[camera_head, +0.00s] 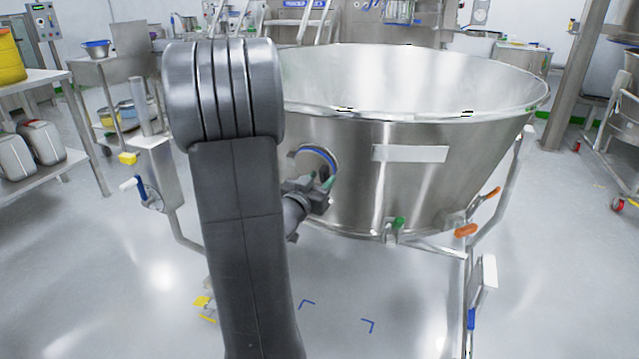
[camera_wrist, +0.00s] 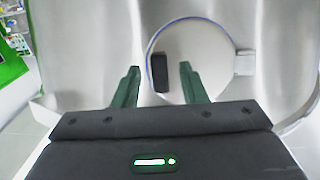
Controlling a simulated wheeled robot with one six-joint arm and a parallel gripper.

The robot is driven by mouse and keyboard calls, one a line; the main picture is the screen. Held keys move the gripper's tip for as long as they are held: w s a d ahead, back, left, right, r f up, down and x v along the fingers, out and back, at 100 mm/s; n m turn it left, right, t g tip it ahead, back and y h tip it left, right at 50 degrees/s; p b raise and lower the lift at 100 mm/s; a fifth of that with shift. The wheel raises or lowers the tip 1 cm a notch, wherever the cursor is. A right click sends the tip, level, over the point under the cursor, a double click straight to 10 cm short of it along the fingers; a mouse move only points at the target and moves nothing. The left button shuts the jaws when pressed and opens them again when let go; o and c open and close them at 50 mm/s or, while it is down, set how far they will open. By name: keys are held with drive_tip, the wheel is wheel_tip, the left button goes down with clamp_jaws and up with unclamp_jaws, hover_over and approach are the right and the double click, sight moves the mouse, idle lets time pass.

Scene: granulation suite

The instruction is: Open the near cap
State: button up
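The near cap (camera_wrist: 205,55) is a round pale metal disc with a blue rim on the steel vessel's wall. A black block-shaped handle (camera_wrist: 160,73) stands on its left part. A metal latch or hinge piece (camera_wrist: 244,63) is at its right edge. In the head view the cap (camera_head: 318,154) is partly hidden by my arm and gripper. My gripper (camera_wrist: 159,68) faces the cap with its two green fingers apart. The handle shows between the fingers with a gap on each side; how deep it sits between them I cannot tell. The cap looks closed.
The large conical steel vessel (camera_head: 400,165) stands on a frame with orange handles (camera_head: 466,230) and a green-tipped fitting (camera_head: 398,222). A side post with a blue-and-white lever (camera_head: 148,190) is at left. Shelves with canisters (camera_head: 42,142) stand far left.

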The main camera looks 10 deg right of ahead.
drive_tip(key=shift+w, duration=0.1)
clamp_jaws()
drive_tip(key=shift+a, duration=0.1)
